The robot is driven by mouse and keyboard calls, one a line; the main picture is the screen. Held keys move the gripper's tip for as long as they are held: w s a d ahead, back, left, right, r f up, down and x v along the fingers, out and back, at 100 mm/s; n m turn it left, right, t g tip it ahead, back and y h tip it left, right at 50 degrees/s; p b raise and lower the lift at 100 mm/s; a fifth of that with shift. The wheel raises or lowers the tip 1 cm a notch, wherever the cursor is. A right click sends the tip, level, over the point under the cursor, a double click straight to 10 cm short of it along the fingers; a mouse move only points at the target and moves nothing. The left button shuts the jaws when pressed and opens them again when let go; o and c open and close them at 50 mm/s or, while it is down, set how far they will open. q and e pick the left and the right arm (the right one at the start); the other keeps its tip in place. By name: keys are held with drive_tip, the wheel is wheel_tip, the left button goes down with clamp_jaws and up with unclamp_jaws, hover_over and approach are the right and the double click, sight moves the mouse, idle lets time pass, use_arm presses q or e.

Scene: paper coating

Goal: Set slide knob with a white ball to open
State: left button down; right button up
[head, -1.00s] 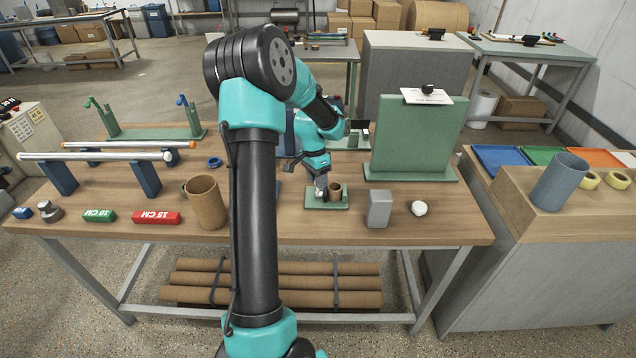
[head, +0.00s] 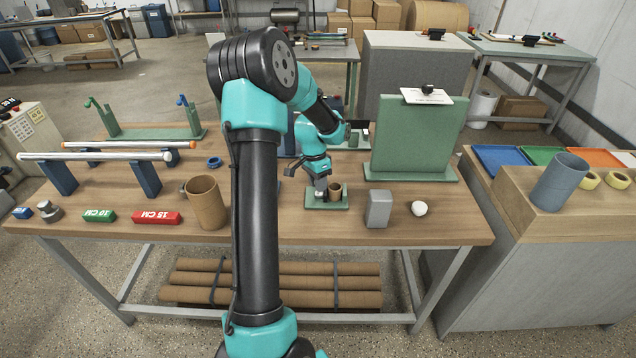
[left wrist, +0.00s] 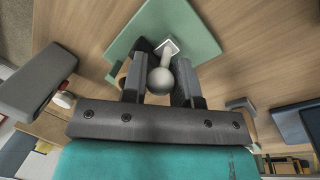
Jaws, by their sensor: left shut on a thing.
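The slide knob with its white ball (left wrist: 159,81) shows in the left wrist view, between the fingers of my left gripper (left wrist: 160,72). Its pale stem leads to a small square frame on a green base plate (left wrist: 192,32). In the head view the green base (head: 338,204) lies on the wooden table, and my left gripper (head: 320,189) is down at its left part, shut on the knob. A short brown tube (head: 335,190) stands on the base just right of the gripper. In the head view the fingers largely hide the knob. My right gripper is not in view.
A grey block (head: 378,209) and a white round object (head: 419,208) stand to the right. A green upright panel (head: 415,135) stands behind them. A wide brown tube (head: 206,203) stands to the left. My own arm hides the table's middle.

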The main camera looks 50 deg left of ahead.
use_arm(q)
drive_tip(key=shift+s+a, duration=0.65)
drive_tip(key=shift+s, duration=0.2)
drive_tip(key=c, duration=1.2)
unclamp_jaws()
drive_tip(key=shift+r, duration=0.15)
drive_tip(key=a+r, duration=0.1)
drive_tip(key=r, duration=0.4)
drive_tip(key=a+r, duration=0.1)
drive_tip(key=r, duration=0.5)
drive_tip(key=a+r, duration=0.1)
drive_tip(key=r, duration=0.5)
drive_tip(key=shift+w+a, duration=0.1)
drive_tip(key=shift+a, duration=0.05)
